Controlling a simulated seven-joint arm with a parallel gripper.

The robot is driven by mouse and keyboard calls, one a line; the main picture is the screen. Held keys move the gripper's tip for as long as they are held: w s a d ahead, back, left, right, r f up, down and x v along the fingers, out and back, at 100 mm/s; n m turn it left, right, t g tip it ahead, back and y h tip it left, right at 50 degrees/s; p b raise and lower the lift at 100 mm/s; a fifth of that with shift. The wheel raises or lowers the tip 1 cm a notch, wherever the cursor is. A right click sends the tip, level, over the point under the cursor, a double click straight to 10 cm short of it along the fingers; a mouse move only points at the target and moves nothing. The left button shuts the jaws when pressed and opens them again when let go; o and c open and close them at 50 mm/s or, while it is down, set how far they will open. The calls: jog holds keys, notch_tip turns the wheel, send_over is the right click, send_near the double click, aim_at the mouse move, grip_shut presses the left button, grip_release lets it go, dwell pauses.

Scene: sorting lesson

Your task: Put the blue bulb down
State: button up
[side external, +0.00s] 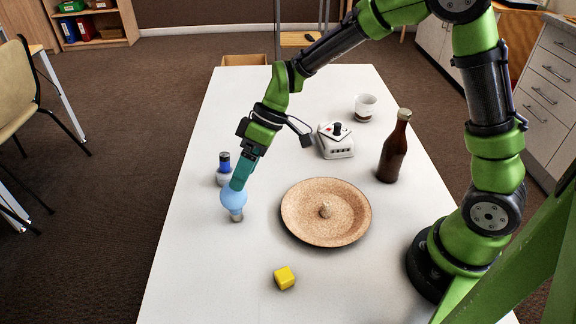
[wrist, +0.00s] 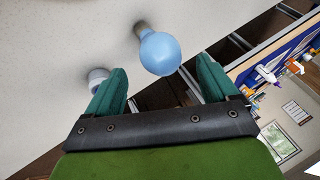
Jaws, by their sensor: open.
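The light-blue bulb (side external: 234,199) is at the left side of the white table (side external: 200,270), its globe up and its grey base down, apparently on the tabletop. My gripper (side external: 238,184) is right above it, with teal fingers at the top of the globe. In the wrist view the bulb (wrist: 160,52) shows beyond and between the two spread fingertips (wrist: 162,66), with a visible gap on each side. The jaws are open and do not clamp the bulb.
A blue-and-white item with a dark top (side external: 223,168) stands close behind the bulb. A round cork-coloured dish (side external: 297,218) lies to the right, a yellow cube (side external: 284,278) in front.

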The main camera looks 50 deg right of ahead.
jog(key=s+d+r+m+t+h, duration=0.1)
jog(key=s+d+r+m, duration=0.1)
jog(key=s+d+r, duration=0.3)
jog(key=s+d+r+m+t+h, duration=0.1)
jog(key=s+d+r+m+t, duration=0.15)
jog(key=r, duration=0.45)
jog(key=s+d+r+m+t+h, duration=0.2)
jog(key=s+d+m, duration=0.3)
jog(key=s, duration=0.5)
jog(key=shift+m, duration=0.35)
jog(key=shift+a+t, duration=0.1)
jog(key=shift+t, duration=0.15)
